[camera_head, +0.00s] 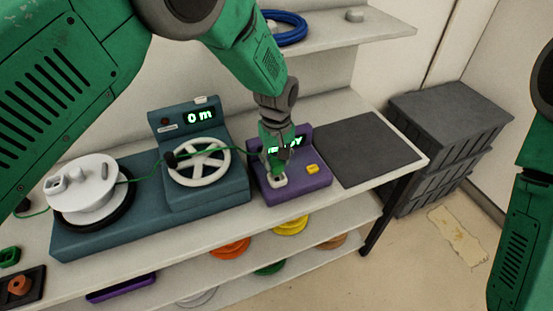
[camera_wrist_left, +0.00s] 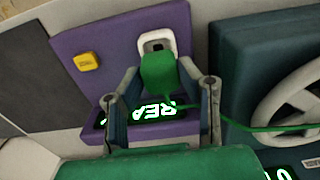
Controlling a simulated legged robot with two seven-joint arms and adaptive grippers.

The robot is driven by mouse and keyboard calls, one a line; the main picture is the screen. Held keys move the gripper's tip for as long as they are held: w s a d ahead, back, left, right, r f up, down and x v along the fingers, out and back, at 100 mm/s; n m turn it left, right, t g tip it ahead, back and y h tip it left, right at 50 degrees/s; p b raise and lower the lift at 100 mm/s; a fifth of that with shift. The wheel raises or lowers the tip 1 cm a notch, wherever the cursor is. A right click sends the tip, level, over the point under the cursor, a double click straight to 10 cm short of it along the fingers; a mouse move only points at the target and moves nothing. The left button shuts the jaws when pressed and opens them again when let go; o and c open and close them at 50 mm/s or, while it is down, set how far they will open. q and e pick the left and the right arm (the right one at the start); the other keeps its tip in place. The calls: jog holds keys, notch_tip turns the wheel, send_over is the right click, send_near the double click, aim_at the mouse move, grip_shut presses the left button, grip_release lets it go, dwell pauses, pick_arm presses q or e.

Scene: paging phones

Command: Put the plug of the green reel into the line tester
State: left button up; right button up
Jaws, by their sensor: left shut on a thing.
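The purple line tester (camera_head: 300,186) stands on the bench, with a lit green display, a yellow button and a pale-rimmed socket (camera_wrist_left: 157,42). My left gripper (camera_head: 275,158) is above the tester's front left, shut on the green plug (camera_wrist_left: 158,75). The plug is at the socket and covers its lower part in the left wrist view; how deep it sits I cannot tell. A thin green cable (camera_head: 222,153) runs left from the plug past the white handwheel to the white-topped spool (camera_head: 88,190). My right arm shows at the right edge; its gripper is out of view.
The teal counter (camera_head: 208,187) with a white wheel reads 0 m, just left of the tester. A dark mat (camera_head: 366,148) lies clear to the right. Coloured coils, including an orange one (camera_head: 230,247), lie on the shelf below. Grey crates (camera_head: 450,120) stand beyond the bench.

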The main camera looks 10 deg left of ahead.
pick_arm(q)
jog(key=shift+d+f+b, duration=0.2)
jog(key=shift+f+b, duration=0.3)
jog(key=shift+f, duration=0.3)
jog(key=shift+a+f, duration=0.15)
jog(key=shift+f, duration=0.3)
dwell(0.3)
jog(key=o, duration=1.6)
jog(key=shift+o, duration=0.2)
jog(key=shift+r, duration=0.2)
jog(key=shift+r+p, duration=3.05)
jog(key=shift+r, duration=1.35)
jog(key=shift+f, duration=0.1)
